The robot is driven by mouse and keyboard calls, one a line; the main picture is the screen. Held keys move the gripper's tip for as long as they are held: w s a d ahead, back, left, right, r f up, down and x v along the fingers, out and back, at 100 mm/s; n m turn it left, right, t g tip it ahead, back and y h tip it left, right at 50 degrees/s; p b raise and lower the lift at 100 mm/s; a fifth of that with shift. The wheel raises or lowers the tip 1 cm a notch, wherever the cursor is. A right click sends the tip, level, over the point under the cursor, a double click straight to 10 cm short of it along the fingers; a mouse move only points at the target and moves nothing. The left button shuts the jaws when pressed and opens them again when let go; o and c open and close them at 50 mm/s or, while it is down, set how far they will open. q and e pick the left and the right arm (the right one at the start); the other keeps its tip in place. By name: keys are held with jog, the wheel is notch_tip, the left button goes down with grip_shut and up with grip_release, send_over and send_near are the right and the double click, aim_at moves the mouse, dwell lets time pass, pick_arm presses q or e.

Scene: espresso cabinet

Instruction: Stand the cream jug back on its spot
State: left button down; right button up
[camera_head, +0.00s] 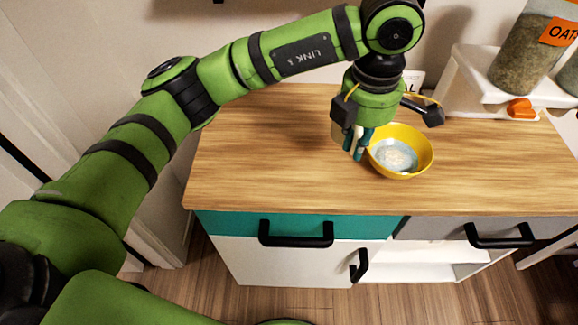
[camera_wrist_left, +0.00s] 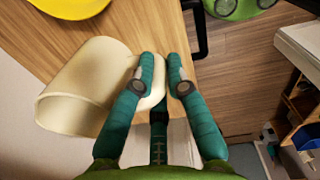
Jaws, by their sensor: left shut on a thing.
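The cream jug (camera_wrist_left: 85,85) is a smooth, pale vessel, large in the left wrist view, with its rim toward the left. My left gripper (camera_wrist_left: 160,82) has its teal fingers closed about the jug's handle side. In the head view my left gripper (camera_head: 357,148) points down over the wooden counter, just left of the yellow bowl. There only a pale sliver of the jug (camera_head: 337,134) shows beside the fingers; the rest is hidden. I cannot tell whether the jug touches the counter. My right gripper is not in view.
The yellow bowl (camera_head: 428,152) with pale contents stands close to the right of my left gripper. A white shelf (camera_head: 472,88) with an oats jar (camera_head: 525,58) and an orange object (camera_head: 520,109) is at the right back. The counter (camera_head: 255,150) is clear on the left.

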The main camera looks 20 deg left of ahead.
pick_arm(q)
jog(key=s+a+f+p, duration=0.1)
jog(key=a+f, duration=0.2)
jog(key=s+a+f+p, duration=0.1)
jog(key=a+f+p, duration=0.1)
jog(key=a+f, duration=0.2)
jog(key=s+a+f+p, duration=0.1)
jog(key=a+f+p, duration=0.1)
jog(key=a+f, duration=0.1)
jog(key=shift+a+f, duration=0.4)
jog(key=shift+a, duration=0.25)
jog(key=shift+f, duration=0.1)
jog(key=shift+f, duration=0.15)
jog(key=c, duration=1.3)
grip_release()
jog(key=shift+o, duration=0.2)
jog(key=shift+r, duration=0.2)
